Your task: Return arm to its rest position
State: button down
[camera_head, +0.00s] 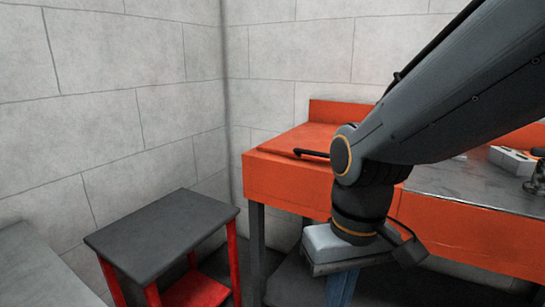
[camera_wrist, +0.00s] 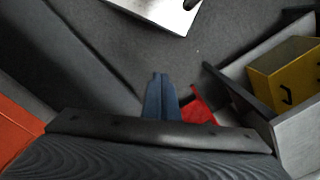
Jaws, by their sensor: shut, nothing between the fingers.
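My arm reaches in from the upper right in the head view and bends down at the wrist in front of the orange workbench (camera_head: 290,182). My gripper (camera_head: 342,290) points down, and its blue fingers run off the bottom edge there. In the wrist view my gripper (camera_wrist: 161,82) shows its two blue fingers close together, with nothing between them. It hangs above the dark floor (camera_wrist: 110,50), apart from the bench.
A dark-topped stand with red legs (camera_head: 160,232) is at left, by the grey block walls. A black-handled item (camera_head: 312,153) and a grey block (camera_head: 512,160) lie on the bench. The wrist view shows a yellow drawer (camera_wrist: 285,78) and a pale plate (camera_wrist: 165,12).

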jog(key=d+r+m+p, duration=0.3)
jog(key=d+r+p, duration=0.6)
jog(key=p, duration=0.9)
jog(key=shift+d+r+h, duration=0.15)
jog(key=shift+r+h, duration=0.25)
jog(key=shift+r, duration=0.35)
jog(key=shift+w, duration=0.1)
